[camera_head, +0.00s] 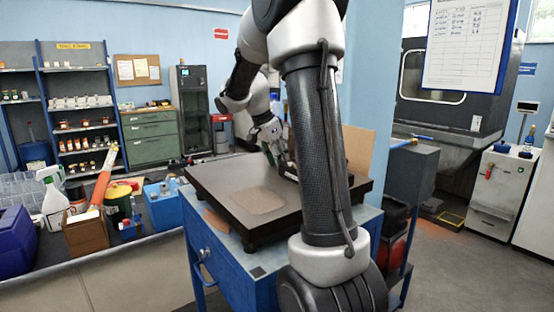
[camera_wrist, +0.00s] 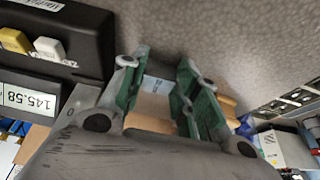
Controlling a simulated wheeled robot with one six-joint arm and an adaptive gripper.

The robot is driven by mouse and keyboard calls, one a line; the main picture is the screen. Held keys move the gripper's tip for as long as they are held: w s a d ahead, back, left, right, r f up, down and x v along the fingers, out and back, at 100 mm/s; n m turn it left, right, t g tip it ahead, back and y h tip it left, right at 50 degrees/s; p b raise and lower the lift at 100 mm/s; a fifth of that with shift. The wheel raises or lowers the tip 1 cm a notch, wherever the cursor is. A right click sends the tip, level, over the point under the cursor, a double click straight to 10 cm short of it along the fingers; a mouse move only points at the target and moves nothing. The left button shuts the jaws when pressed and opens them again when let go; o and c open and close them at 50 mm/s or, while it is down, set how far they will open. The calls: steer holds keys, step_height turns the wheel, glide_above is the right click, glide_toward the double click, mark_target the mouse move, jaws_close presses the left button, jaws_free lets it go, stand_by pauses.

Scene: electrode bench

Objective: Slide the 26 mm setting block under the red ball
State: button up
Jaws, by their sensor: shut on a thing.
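My gripper (camera_head: 270,146) is low over the dark surface plate (camera_head: 217,180) on the blue cabinet, partly behind my own arm. In the wrist view its two green fingers (camera_wrist: 161,76) point away from the camera and are shut on a small grey block (camera_wrist: 157,86). The block shows between the fingertips, next to the speckled plate surface (camera_wrist: 225,40). Its size marking cannot be read, so I cannot tell that it is the 26 mm setting block. I cannot make out the red ball in either view.
A black readout unit (camera_wrist: 50,40) with yellow and white buttons and a 145.58 display is close at the left in the wrist view. The near left of the plate is clear except for a lighter patch (camera_head: 259,200). A bench with bottles and boxes stands left of the cabinet (camera_head: 226,265).

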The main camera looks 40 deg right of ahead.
steer(key=shift+d, duration=0.65)
steer(key=o, duration=1.2)
steer(key=shift+o, duration=0.2)
steer(key=v, duration=1.2)
